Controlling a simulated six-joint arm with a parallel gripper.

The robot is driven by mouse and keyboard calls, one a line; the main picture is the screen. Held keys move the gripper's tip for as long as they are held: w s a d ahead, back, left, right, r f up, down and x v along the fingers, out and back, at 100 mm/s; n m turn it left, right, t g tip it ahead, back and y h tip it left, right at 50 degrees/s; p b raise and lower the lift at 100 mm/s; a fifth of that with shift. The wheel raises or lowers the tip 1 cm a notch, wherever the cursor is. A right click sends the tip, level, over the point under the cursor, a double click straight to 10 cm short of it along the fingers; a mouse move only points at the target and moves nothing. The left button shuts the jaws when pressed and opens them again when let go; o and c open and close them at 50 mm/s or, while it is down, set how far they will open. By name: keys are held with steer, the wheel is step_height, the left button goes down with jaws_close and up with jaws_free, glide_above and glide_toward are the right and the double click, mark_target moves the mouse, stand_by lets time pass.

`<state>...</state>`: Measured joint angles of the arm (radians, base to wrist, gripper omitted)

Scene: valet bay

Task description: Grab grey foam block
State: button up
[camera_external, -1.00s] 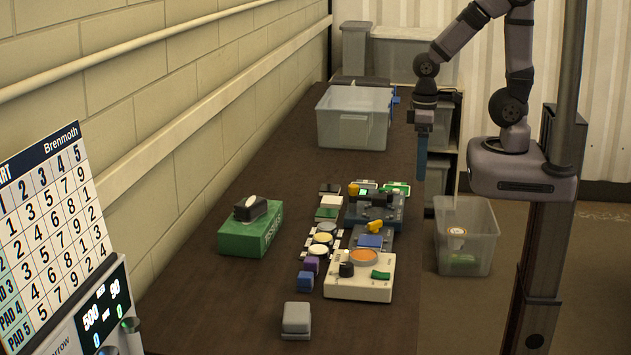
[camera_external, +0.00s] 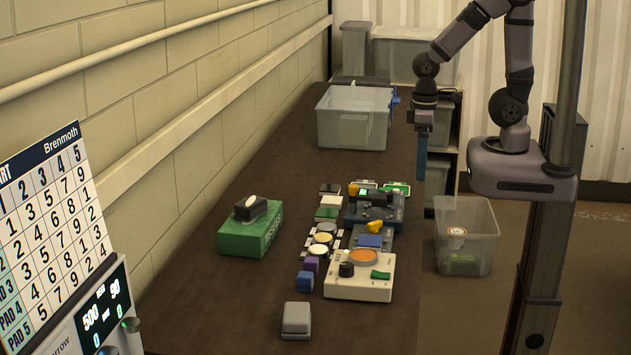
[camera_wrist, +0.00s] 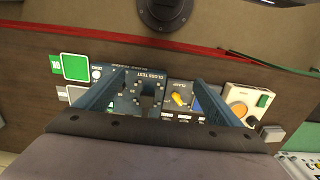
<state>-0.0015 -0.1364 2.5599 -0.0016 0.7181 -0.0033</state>
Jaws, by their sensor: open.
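A grey block (camera_external: 296,318), which looks like the foam block, sits alone at the near end of the dark brown table (camera_external: 220,310). A small grey block (camera_wrist: 272,133) at the right of the wrist view seems to be the same one. My gripper (camera_external: 421,178) hangs pointing down at the table's right edge, well behind and to the right of the block. In the wrist view, its two blue fingers (camera_wrist: 158,82) are spread apart with nothing held between them.
A cream device (camera_external: 360,277) with an orange disc and blue devices (camera_external: 375,210) stand between my gripper and the block. Purple and blue cubes (camera_external: 307,273), a green box (camera_external: 250,235) and a clear bin (camera_external: 353,120) are also on the table. The near left tabletop is clear.

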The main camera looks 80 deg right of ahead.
stand_by(0.5)
steer(key=w+a+f+n+t+b, duration=0.25)
steer(key=w+a+b, duration=0.55)
steer(key=w+a, duration=1.35)
steer(key=t+b, duration=0.2)
steer(key=b, duration=0.4)
glide_above(301, 311)
steer(key=s, duration=0.3)
step_height(301, 311, down, 7)
steer(key=shift+w+d+f+m+y+p, duration=0.1)
steer(key=shift+w+f+p, duration=0.2)
steer(key=shift+f+p, duration=0.25)
steer(key=shift+w+a+f+m+y+p, duration=0.15)
steer(key=shift+w+f+p, duration=0.15)
steer(key=shift+f+p, duration=0.25)
steer(key=shift+w+d+f+m+y+p, duration=0.15)
steer(key=shift+w+f+p, duration=0.2)
steer(key=shift+f, duration=0.3)
steer(key=shift+p+x, duration=0.9)
steer(key=shift+x, duration=0.95)
steer(key=shift+s, duration=0.1)
steer(key=c, duration=1.1)
